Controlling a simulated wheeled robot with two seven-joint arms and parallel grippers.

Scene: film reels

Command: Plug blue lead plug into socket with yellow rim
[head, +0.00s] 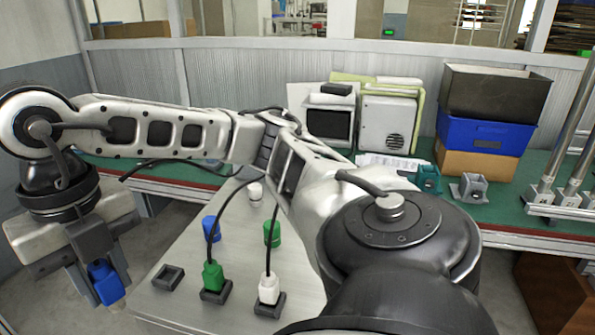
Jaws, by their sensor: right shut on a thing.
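My right arm reaches across the view to the left. Its gripper (101,277) points down at the lower left and is shut on a blue plug (107,287), whose lower part shows below the fingers. The gripper is left of the grey panel box, apart from it. An empty dark square socket (168,278) is on the panel's left front. No yellow rim can be made out on any socket; my arm hides part of the panel. My left gripper is not in view.
A green plug (213,276) and a white plug (268,288) stand upright in dark sockets, with black cables rising from them. Blue (211,228), green (272,233) and white (255,191) cylindrical pieces stand behind. The green bench (505,218) carries bins and equipment.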

